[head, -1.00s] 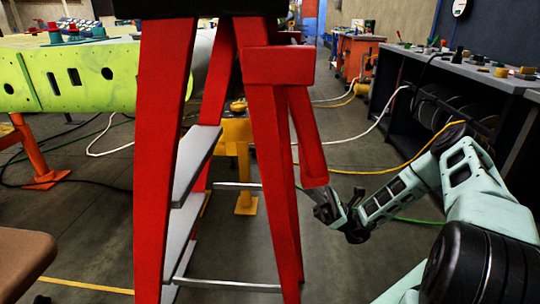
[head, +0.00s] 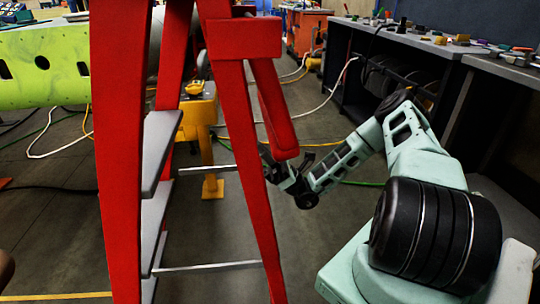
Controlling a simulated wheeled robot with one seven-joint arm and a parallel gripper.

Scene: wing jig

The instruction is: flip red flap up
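The red flap (head: 276,115) is a long narrow panel. It hangs down at a slant on the right side of a red stepladder-like frame (head: 120,150), below a red block (head: 243,39). My gripper (head: 286,166) is at the flap's lower end, coming from the lower right. Dark finger parts show just below and beside that end. The frame's right leg partly hides the gripper's left side. I cannot tell whether the fingers touch the flap or how far apart they are.
The frame has grey steps (head: 160,145) and a thin metal crossbar (head: 207,267). A yellow-green wing panel (head: 45,65) is at left, with a yellow stand (head: 205,130) behind the frame. A dark workbench (head: 420,50) lines the right. Cables cross the floor.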

